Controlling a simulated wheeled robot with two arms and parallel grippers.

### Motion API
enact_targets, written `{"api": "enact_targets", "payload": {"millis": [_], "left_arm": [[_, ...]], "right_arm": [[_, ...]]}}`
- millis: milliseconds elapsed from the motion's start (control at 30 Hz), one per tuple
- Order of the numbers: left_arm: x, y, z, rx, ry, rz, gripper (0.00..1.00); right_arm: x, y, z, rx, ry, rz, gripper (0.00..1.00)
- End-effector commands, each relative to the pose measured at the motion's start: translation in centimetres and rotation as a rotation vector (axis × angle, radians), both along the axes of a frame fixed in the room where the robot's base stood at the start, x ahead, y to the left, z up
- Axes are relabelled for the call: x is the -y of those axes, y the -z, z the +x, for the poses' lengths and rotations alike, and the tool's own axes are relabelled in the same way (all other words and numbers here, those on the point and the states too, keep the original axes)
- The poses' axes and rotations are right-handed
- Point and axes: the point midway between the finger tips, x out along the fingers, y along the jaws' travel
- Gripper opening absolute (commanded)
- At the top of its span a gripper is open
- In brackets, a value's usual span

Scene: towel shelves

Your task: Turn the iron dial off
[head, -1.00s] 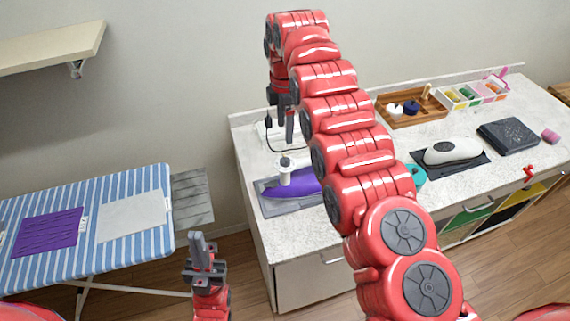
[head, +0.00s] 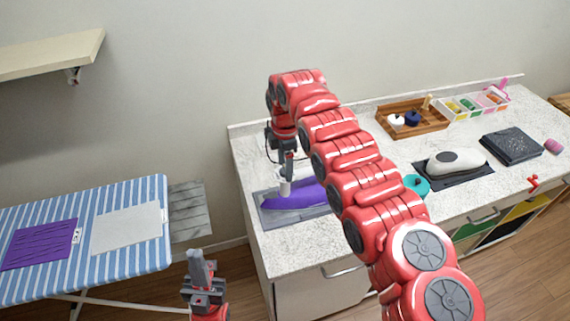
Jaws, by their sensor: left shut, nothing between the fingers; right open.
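The purple iron (head: 306,196) lies on a grey tray (head: 272,217) at the left end of the counter; my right arm hides its right end. A white upright knob, seemingly the dial (head: 284,188), stands at the iron's left end. My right gripper (head: 288,171) points down just above the dial, with its fingertips at or very near its top; I cannot tell if they touch. It is open. My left gripper (head: 196,258) is shut and empty, pointing up in front of the gap between ironing board and counter.
A striped ironing board (head: 150,245) with a purple cloth (head: 40,243) and a pale cloth (head: 128,228) stands left. A wooden tray (head: 440,124), a white device (head: 455,161) and a black box (head: 511,146) occupy the counter's right. A wall shelf (head: 50,50) is upper left.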

Motion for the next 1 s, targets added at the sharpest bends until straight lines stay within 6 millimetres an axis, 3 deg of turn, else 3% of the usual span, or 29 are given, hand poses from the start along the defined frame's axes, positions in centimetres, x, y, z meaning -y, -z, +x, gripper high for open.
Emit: {"api": "enact_targets", "payload": {"millis": [67, 400, 733, 1000], "left_arm": [[0.0, 0.0, 0.0, 0.000, 0.000, 0.000, 0.00], [0.0, 0.0, 0.0, 0.000, 0.000, 0.000, 0.00], [0.0, 0.5, 0.0, 0.000, 0.000, 0.000, 0.00], [0.0, 2.8, 0.0, 0.000, 0.000, 0.000, 0.00]], "right_arm": [[0.0, 0.0, 0.0, 0.000, 0.000, 0.000, 0.62], [0.0, 0.0, 0.0, 0.000, -0.001, 0.000, 0.01], [0.0, 0.2, 0.0, 0.001, 0.020, 0.000, 0.00], [-0.1, 0.5, 0.1, 0.004, 0.151, 0.002, 0.00]]}}
